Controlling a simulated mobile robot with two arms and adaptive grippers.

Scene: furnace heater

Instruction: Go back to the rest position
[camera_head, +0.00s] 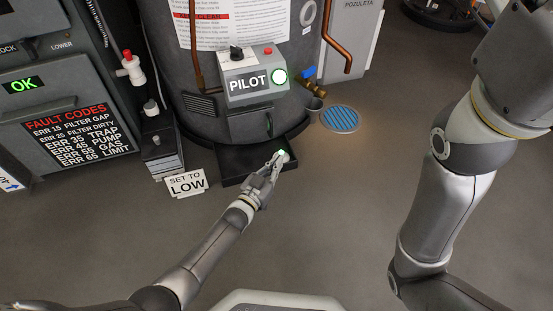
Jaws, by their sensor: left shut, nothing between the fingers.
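My left gripper (276,164) is shut and empty. It is low in front of the grey cylindrical heater (225,115), over the dark base tray (232,163) and below the small hatch (250,123). I cannot tell whether it touches the tray. My left arm stretches forward from the bottom left. My right arm fills the right side of the view, folded upward, and its gripper is out of the picture. The heater's control box (253,80) has a knob, a red button, a "PILOT" label and a lit green light.
A grey furnace cabinet (60,110) with a green "OK" display and fault codes stands at left. A "SET TO LOW" sign (186,183) is near the heater's base. A blue floor drain (340,119) lies to its right. Open floor (330,210) lies between my arms.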

